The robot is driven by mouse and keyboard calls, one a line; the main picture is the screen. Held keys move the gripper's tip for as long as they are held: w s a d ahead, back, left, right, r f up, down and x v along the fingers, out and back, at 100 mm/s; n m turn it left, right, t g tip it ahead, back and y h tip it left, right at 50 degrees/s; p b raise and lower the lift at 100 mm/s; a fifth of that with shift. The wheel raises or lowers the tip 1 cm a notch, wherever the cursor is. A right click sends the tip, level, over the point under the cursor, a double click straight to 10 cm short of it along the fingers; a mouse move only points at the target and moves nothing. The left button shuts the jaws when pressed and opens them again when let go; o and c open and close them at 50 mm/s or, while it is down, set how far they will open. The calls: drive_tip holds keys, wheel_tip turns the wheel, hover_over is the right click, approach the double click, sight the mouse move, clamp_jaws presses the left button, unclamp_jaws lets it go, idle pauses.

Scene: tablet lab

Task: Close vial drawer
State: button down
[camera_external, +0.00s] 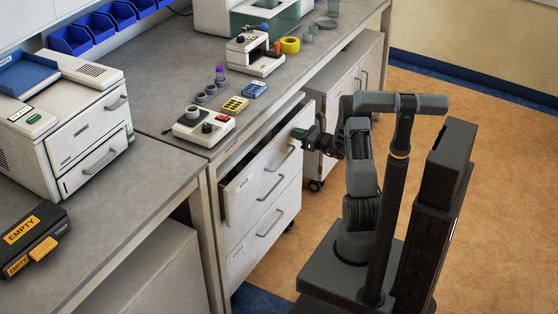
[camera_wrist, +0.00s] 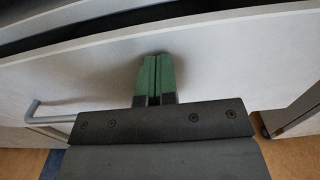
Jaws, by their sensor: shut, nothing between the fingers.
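The top drawer (camera_external: 250,183) of the white cabinet under the bench stands partly open, with a dark gap showing above its front. Its front panel (camera_wrist: 230,65) fills much of the wrist view, with the dark opening along the top edge. A grey bar handle (camera_external: 281,158) is on the front; a handle also shows at the left of the wrist view (camera_wrist: 45,117). My gripper (camera_external: 298,132) has green fingertips pressed together and empty. In the wrist view the fingertips (camera_wrist: 154,58) are at the upper middle of the panel, touching or very close to it, right of the handle.
Lower drawers (camera_external: 265,222) of the cabinet are shut. Another wheeled cabinet (camera_external: 345,80) stands behind my arm. The bench top (camera_external: 165,90) holds a stirrer (camera_external: 203,125), vial racks (camera_external: 235,105) and a white two-drawer unit (camera_external: 85,135). The orange floor (camera_external: 480,130) to the right is clear.

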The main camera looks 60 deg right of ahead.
drive_tip(key=w, duration=0.5)
drive_tip(key=shift+w+r+b, duration=0.1)
drive_tip(key=shift+r+b, duration=0.05)
drive_tip(key=shift+b, duration=0.25)
drive_tip(key=shift+w+r, duration=0.1)
drive_tip(key=shift+r, duration=0.05)
drive_tip(key=shift+s, duration=0.5)
drive_tip(key=p, duration=0.2)
approach(285, 128)
drive_tip(key=shift+s+d+f, duration=1.3)
drive_tip(key=shift+d+f, duration=0.4)
drive_tip(key=shift+d, duration=0.05)
drive_tip(key=shift+f, duration=0.1)
